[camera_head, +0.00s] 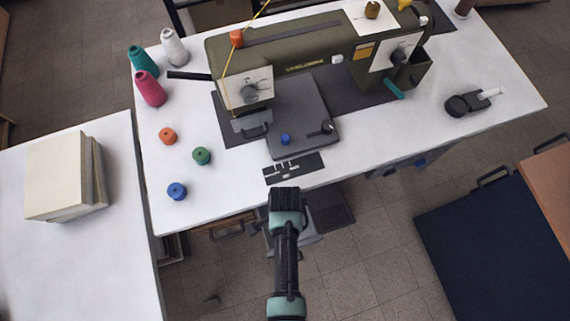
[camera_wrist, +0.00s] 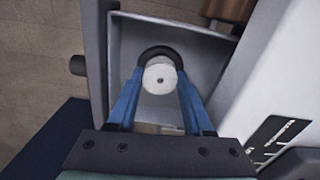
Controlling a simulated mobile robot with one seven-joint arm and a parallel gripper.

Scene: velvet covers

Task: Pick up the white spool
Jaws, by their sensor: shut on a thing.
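The white spool (camera_wrist: 160,78) shows in the wrist view between the tips of my gripper's blue fingers (camera_wrist: 158,85). My gripper is shut on it. A dark round shape lies behind the spool, and I cannot tell what it is. Below is a grey open drawer or tray (camera_wrist: 195,35); I cannot tell the height of the spool over its floor. In the head view my arm reaches to the table's front edge, and the fingers and white spool are hidden.
The white table (camera_head: 220,205) borders my gripper, with a dark marked plate (camera_head: 293,168) at its edge. A sewing machine (camera_head: 320,60) stands behind. A navy surface (camera_head: 500,250) is at right.

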